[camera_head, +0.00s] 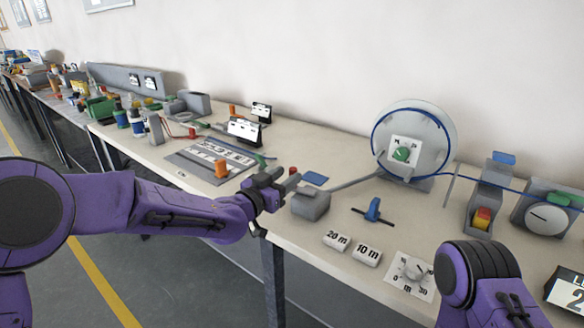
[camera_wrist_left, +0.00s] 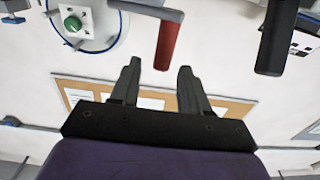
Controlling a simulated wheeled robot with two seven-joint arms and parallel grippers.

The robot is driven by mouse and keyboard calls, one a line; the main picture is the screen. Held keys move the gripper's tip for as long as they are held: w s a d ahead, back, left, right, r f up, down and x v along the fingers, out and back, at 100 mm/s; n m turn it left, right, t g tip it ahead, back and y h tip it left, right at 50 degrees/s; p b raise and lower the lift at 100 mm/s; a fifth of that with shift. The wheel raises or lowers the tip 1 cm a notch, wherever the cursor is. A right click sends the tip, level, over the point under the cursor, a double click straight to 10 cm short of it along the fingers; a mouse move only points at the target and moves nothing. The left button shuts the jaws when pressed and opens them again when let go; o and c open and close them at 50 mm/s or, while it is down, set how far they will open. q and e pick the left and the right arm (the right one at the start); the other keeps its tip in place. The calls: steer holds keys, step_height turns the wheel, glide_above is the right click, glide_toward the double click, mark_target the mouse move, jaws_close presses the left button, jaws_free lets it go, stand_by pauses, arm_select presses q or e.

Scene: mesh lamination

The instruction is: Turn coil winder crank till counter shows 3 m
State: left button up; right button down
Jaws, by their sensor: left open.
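The coil winder has a round disc (camera_head: 440,128) with blue cable and a green knob (camera_head: 401,154); the wrist view also shows the green knob (camera_wrist_left: 72,23). A red crank handle (camera_head: 293,171) stands above a grey box (camera_head: 311,204) left of the disc. My left gripper (camera_head: 281,182) is open beside the red handle. In the left wrist view the red handle (camera_wrist_left: 168,40) lies just beyond the fingertips, between their lines and apart from them. A display (camera_head: 570,291) at the bottom right is cut by the frame edge; a "2" shows. My right gripper is out of view.
A white dial gauge (camera_head: 547,219) and a red-yellow button box (camera_head: 482,219) stand at right. A blue clamp (camera_head: 373,209), "20 m" (camera_head: 336,240) and "10 m" (camera_head: 367,255) blocks and a knob plate (camera_head: 413,272) lie in front. Left bench holds a grey board (camera_head: 190,158).

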mark_target(290, 173)
arm_select(q)
steer(key=x, duration=0.3)
steer(key=shift+w+f, duration=0.2)
steer(key=shift+w, duration=0.1)
steer(key=shift+w+d+r, duration=0.1)
steer(key=shift+w+d, duration=0.15)
